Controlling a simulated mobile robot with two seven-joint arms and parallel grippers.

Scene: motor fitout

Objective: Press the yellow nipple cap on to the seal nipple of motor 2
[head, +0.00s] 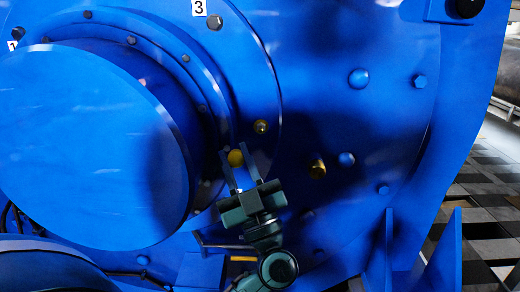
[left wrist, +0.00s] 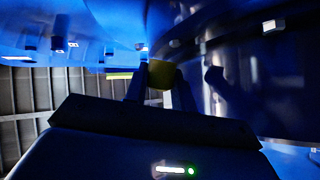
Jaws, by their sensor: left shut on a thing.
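The yellow nipple cap (head: 235,158) is held between the fingertips of my left gripper (head: 244,164). It also shows in the left wrist view (left wrist: 161,74), between the two dark fingers. The gripper is in front of the blue motor face, just right of the large round cover. A small brass fitting (head: 261,126) sits on the motor face, a little above and right of the cap and apart from it in the picture. A second brass fitting (head: 318,169) sticks out farther right. I cannot tell which is the seal nipple. My right gripper is not in view.
The large round blue cover (head: 85,145) bulges out on the left. Bolt heads (head: 358,78) stud the motor face. Labels "3" (head: 199,8) and "1" (head: 12,46) show at the upper left. Blue upright ribs (head: 449,255) stand at the lower right, beside a tiled floor (head: 490,215).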

